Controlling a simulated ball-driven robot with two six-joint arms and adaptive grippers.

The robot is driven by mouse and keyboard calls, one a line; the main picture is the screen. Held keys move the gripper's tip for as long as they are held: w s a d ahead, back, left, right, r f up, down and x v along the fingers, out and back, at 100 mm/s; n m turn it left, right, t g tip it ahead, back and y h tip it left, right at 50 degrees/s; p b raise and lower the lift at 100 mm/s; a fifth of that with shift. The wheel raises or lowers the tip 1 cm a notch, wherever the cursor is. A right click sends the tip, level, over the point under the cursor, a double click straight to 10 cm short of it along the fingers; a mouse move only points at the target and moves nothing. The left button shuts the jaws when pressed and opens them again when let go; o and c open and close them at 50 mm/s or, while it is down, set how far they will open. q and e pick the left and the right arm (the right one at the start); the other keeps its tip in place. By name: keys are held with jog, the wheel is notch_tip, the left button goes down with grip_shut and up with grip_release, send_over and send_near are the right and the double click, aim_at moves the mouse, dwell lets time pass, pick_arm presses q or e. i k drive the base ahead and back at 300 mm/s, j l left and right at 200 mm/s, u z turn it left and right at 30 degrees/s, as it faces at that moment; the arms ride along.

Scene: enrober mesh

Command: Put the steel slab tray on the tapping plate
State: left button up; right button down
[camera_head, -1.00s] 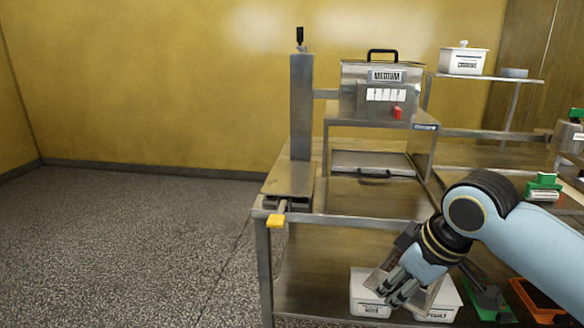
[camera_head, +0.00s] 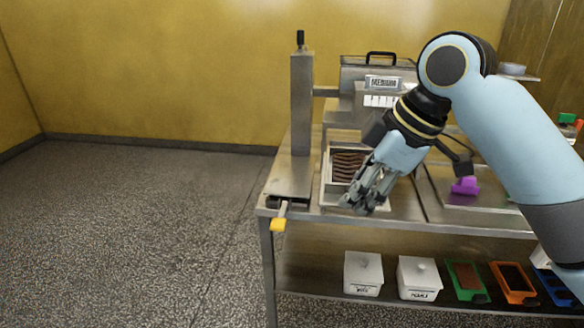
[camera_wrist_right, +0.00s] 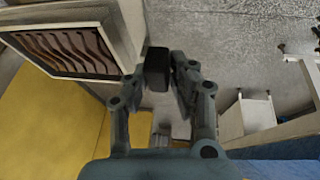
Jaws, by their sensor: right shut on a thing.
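The steel slab tray (camera_head: 327,193) has a pale rim and brown wavy slabs inside. It is at the front of the table, right of the upright post, and also shows at the upper left of the right wrist view (camera_wrist_right: 128,30). My right gripper (camera_head: 362,200) is at its front right side. In the wrist view its fingers (camera_wrist_right: 165,85) are closed around a black block (camera_wrist_right: 158,68) that looks like the tray's handle. Whether the tray touches the table is unclear. A flat steel plate (camera_head: 288,180) at the post's foot may be the tapping plate. My left gripper is out of view.
The post (camera_head: 301,105) and a yellow-tipped lever (camera_head: 279,224) stand left of the tray. A steel machine (camera_head: 352,80) is behind it. A purple item (camera_head: 465,186) lies on the right. White boxes (camera_head: 363,273) and coloured trays (camera_head: 514,283) fill the lower shelf.

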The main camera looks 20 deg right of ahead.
aim_at(291, 176)
jog(key=i, duration=1)
